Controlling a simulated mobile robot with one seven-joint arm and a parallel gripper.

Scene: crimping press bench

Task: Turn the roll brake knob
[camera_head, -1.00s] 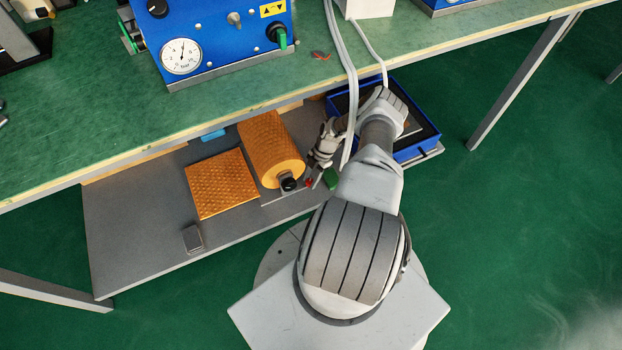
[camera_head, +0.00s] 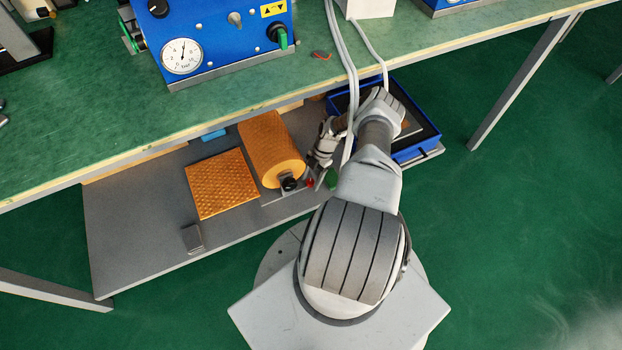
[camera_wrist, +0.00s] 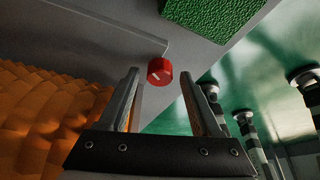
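The roll brake knob is a small red round knob with a white line on its face. In the wrist view the knob (camera_wrist: 160,72) shows between and just past my fingertips, with no clear contact. In the head view the knob (camera_head: 310,183) is a red spot on the lower shelf, right of the orange roll's black hub. My gripper (camera_wrist: 160,77) is open and empty, one finger on each side of the knob in the picture. In the head view my gripper (camera_head: 321,177) is partly hidden by my own arm and too small to read.
The orange roll (camera_head: 270,148) lies left of my gripper, with its sheet (camera_head: 222,184) on the grey shelf (camera_head: 130,220). A green textured block (camera_wrist: 211,15) is near the knob. A blue tray (camera_head: 426,147) is at the right. The bench edge (camera_head: 180,140) and hanging cables (camera_head: 352,90) are close to my arm.

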